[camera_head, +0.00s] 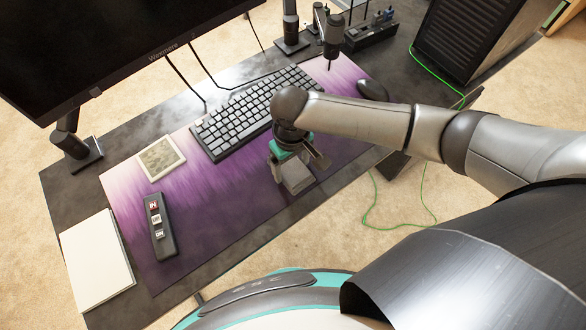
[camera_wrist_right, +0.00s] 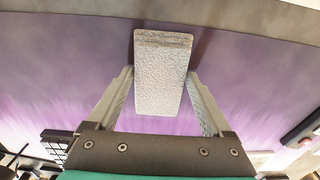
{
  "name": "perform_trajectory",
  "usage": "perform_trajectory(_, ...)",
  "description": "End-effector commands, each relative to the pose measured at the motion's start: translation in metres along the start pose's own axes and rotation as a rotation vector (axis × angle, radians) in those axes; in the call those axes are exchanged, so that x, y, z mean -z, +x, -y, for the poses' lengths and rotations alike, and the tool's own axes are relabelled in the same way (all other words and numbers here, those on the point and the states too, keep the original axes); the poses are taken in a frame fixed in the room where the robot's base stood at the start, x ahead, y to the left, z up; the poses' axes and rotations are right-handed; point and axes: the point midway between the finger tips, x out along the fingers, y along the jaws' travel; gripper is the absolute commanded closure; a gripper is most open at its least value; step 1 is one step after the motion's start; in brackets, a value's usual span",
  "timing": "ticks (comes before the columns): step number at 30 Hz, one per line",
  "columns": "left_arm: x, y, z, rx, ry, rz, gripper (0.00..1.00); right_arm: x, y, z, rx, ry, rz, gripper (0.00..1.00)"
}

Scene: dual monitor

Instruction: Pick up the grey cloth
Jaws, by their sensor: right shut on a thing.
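The grey cloth (camera_head: 299,178) is a small folded pale-grey block near the front edge of the purple desk mat (camera_head: 215,215). My right gripper (camera_head: 295,168) reaches down over it from the right, with its fingers on either side. In the right wrist view the cloth (camera_wrist_right: 162,75) sits between the two fingers of the right gripper (camera_wrist_right: 160,80), which is shut on it. I cannot tell whether the cloth is clear of the mat. My left gripper is out of view.
A black keyboard (camera_head: 245,115) lies behind the cloth. A framed picture (camera_head: 160,158), a dark power strip (camera_head: 160,228) and a white pad (camera_head: 95,262) are at left. A monitor (camera_head: 100,45) stands at the back. A mouse (camera_head: 372,90) is at right.

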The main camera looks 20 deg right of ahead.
Motion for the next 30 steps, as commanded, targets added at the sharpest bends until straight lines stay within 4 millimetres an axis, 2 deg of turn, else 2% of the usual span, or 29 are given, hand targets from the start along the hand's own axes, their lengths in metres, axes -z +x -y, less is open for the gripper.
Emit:
perform_trajectory(1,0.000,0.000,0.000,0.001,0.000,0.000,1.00,0.000,0.000,0.000,0.000,0.000,0.000,0.62)
perform_trajectory(3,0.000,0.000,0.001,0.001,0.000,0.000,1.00,0.000,0.000,0.000,0.000,0.000,0.000,0.70)
perform_trajectory(11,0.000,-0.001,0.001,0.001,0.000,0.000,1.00,0.000,-0.001,0.000,0.000,0.000,-0.001,0.70)
perform_trajectory(17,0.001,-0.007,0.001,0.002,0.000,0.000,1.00,0.001,-0.017,0.000,0.000,0.000,-0.002,0.70)
perform_trajectory(22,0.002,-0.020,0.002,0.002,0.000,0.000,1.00,0.001,-0.051,0.000,0.001,0.001,-0.003,0.70)
perform_trajectory(30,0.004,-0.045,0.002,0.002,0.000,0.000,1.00,0.001,-0.133,0.000,0.001,0.000,-0.004,0.70)
